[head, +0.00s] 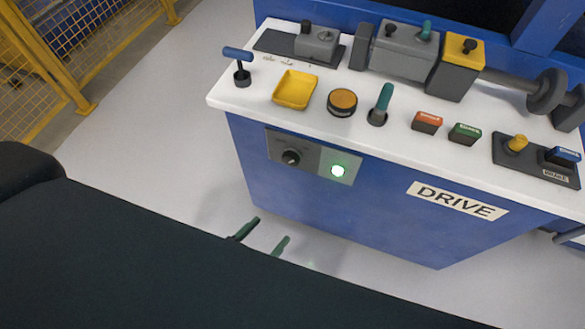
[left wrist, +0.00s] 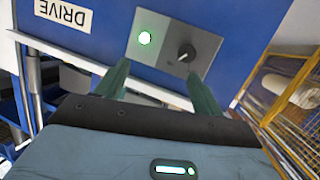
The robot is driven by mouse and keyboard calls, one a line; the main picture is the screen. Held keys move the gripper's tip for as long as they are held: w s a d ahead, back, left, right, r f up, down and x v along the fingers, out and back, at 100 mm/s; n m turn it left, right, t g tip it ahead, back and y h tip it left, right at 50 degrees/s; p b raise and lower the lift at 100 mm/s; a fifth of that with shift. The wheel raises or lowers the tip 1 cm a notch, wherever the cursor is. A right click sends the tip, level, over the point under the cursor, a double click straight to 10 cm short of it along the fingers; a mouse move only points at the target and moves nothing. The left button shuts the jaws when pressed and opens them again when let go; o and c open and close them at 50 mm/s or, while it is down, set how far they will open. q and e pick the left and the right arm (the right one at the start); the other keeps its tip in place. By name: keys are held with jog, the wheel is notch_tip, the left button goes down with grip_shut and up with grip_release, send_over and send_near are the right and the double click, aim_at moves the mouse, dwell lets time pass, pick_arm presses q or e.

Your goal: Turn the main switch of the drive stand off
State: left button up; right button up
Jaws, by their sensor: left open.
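The drive stand (head: 330,215) is a blue cabinet with a white top and a "DRIVE" label. Its main switch (head: 291,157) is a black rotary knob on a grey front panel, beside a lit green lamp (head: 338,170). In the left wrist view the picture is upside down; the switch (left wrist: 186,53) and lamp (left wrist: 145,38) show ahead of the fingers. My left gripper (head: 263,237) is open and empty, in front of the cabinet and below the panel in the head view. Its green fingers (left wrist: 160,73) stand apart, not touching the knob. My right gripper is out of sight.
The white top holds a blue-handled lever (head: 239,62), a yellow tray (head: 295,89), a round orange button (head: 342,102), a teal lever (head: 381,102), and red (head: 427,121) and green (head: 465,133) buttons. A yellow fence (head: 45,75) stands at left. Floor before the cabinet is clear.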

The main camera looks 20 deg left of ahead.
aim_at(289, 162)
pick_arm(q)
jog(key=w+f+n+t+y+b, duration=0.1)
jog(key=w+b, duration=0.2)
jog(key=w, duration=0.4)
jog(key=w+a+f+t+y+b, duration=0.1)
jog(key=w+b, duration=0.2)
jog(key=w, duration=0.3)
jog(key=w+a+n+t+y+b, duration=0.1)
jog(key=w+y+b, duration=0.1)
jog(key=w, duration=0.5)
jog(key=shift+w+f+n+t+b, duration=0.3)
jog(key=shift+f+b, duration=0.1)
jog(key=shift+b, duration=0.25)
jog(key=c, duration=1)
